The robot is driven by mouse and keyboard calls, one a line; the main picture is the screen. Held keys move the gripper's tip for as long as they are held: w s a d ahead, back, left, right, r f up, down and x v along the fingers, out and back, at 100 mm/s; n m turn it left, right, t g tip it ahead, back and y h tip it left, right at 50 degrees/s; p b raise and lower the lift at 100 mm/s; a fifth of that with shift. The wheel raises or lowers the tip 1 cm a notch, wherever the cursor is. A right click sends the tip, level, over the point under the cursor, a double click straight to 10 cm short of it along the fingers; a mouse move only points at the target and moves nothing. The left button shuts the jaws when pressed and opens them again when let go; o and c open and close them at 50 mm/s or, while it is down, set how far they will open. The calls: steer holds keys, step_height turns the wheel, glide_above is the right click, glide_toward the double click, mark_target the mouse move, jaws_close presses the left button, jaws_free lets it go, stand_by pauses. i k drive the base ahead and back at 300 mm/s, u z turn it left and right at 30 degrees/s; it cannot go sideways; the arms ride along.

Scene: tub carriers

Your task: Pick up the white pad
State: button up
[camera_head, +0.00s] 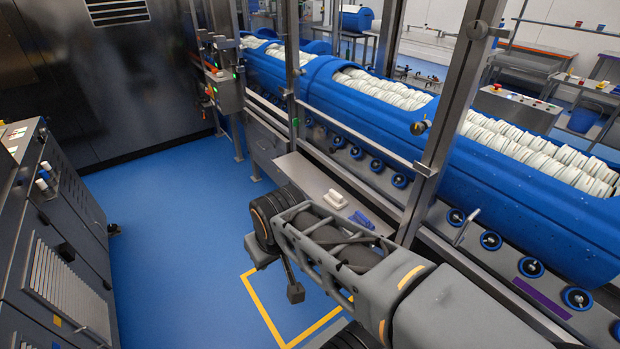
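The white pad (335,200) lies on a narrow grey metal shelf (299,172) beside the conveyor line. It is a small pale block, and nothing is touching it from above. My arm reaches in from the lower right and ends left of the shelf. My gripper (294,291) seems to hang below the arm's end, over the blue floor, to the left of and apart from the pad. It is dark and partly hidden by the arm, so its finger opening cannot be made out.
A small blue item (361,219) lies on the shelf just right of the pad. Metal posts (452,100) stand behind the shelf, before large blue tubs (385,124) filled with white pieces. A grey cabinet (50,240) stands at left. The blue floor between is clear.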

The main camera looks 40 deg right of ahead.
mark_target(336, 200)
steer(key=i, duration=2.5)
steer(key=z, duration=3.2)
